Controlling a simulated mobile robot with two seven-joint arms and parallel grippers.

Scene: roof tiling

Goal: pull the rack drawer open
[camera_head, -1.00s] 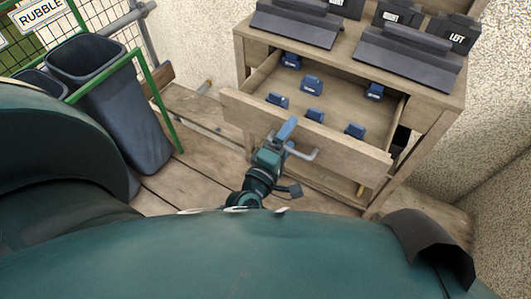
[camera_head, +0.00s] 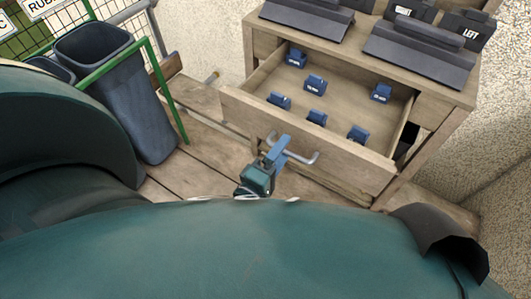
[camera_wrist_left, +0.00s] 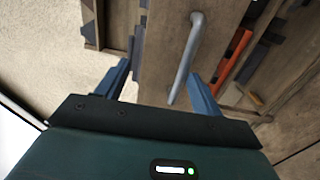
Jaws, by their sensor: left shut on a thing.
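The wooden rack drawer (camera_head: 302,143) stands well out of the rack, with its inside showing. Its grey bar handle (camera_head: 305,158) is on the drawer front and also shows in the left wrist view (camera_wrist_left: 190,50). Several small blue blocks (camera_head: 315,83) lie spread in the drawer. My right gripper is not in view.
The wooden rack (camera_head: 430,108) carries dark grey tiles (camera_head: 418,55) on top. A green-framed stand with a dark bin (camera_head: 120,90) is at the left. Rough plaster wall (camera_head: 505,130) closes off the right. Plank floor (camera_head: 205,165) shows below.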

